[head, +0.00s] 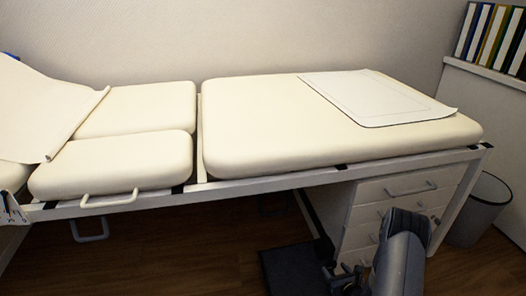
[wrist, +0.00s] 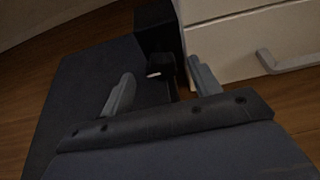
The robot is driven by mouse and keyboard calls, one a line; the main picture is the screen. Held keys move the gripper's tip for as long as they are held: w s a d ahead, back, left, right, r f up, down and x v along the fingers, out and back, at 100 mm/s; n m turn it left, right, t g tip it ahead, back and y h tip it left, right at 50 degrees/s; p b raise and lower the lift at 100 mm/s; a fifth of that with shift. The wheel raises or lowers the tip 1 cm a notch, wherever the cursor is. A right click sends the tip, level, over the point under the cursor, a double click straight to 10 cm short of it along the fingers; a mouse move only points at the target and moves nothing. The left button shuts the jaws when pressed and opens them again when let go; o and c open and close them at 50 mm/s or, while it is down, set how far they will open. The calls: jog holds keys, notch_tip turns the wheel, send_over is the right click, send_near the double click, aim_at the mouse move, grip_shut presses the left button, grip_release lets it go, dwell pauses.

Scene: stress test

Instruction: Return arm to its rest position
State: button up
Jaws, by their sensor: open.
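My gripper (wrist: 160,92) shows in the wrist view with its two grey fingers apart and nothing between them. Below and beyond it are a dark flat base plate (wrist: 85,85) and a dark upright part (wrist: 155,30). In the head view my arm comes in at the lower right, in front of the drawer unit, and my gripper (head: 338,272) is low at its left end. It is small and dark there, above the dark plate (head: 290,270).
A cream padded examination table (head: 270,130) spans the head view, with a white mat (head: 375,97) on it. White drawers (head: 370,215) stand beneath, close to my arm; a drawer front (wrist: 250,40) shows in the wrist view. A grey bin (head: 480,212) stands right. Wooden floor (head: 170,255) is clear at left.

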jog(key=x, duration=0.2)
jog(key=shift+w+f+b, duration=0.25)
jog(key=shift+b, duration=0.1)
jog(key=shift+r, duration=0.15)
jog(key=shift+s, duration=0.1)
